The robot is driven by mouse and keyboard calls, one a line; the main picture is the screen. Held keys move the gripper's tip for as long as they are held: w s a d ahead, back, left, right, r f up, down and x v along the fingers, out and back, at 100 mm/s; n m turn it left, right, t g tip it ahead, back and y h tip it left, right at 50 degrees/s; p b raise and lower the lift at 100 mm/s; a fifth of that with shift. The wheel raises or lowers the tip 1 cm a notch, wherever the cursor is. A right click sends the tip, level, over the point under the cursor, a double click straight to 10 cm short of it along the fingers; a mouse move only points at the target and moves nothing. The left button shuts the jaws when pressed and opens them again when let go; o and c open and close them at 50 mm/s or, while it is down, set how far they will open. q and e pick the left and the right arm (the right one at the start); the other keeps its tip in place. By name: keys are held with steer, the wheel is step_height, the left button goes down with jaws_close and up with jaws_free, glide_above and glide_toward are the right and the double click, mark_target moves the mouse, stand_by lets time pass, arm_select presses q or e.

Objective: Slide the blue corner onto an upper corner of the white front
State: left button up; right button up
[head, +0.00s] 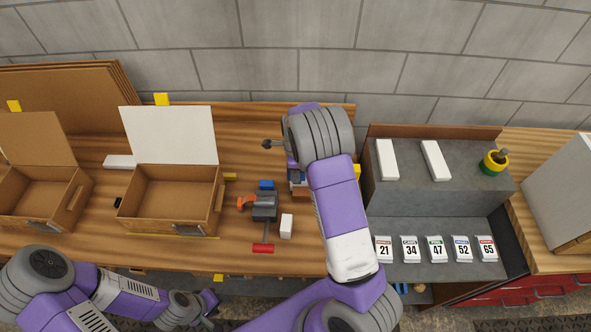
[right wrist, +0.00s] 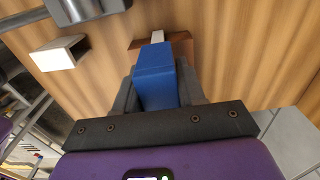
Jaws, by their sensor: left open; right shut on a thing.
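The white front (head: 170,134) is an upright white panel at the back of an open cardboard box (head: 138,208) in the head view. Its upper corners show. The blue corner (right wrist: 155,75) is between the fingers of my right gripper (right wrist: 158,98) in the right wrist view, and the gripper is shut on it. In the head view my right arm mostly hides that gripper, which is to the right of the white front over the workbench. My left gripper (head: 210,306) is open and empty, low in the head view, in front of the bench and away from the white front.
A brown holder (right wrist: 180,45) is just beyond the blue corner. Another cardboard box (head: 40,210) stands at left, a grey shelf (head: 440,205) at right.

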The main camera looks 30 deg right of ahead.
steer(key=shift+f, duration=0.2)
stand_by(0.6)
steer(key=o, duration=1.1)
step_height(320, 180, up, 8)
steer(key=shift+f, duration=0.2)
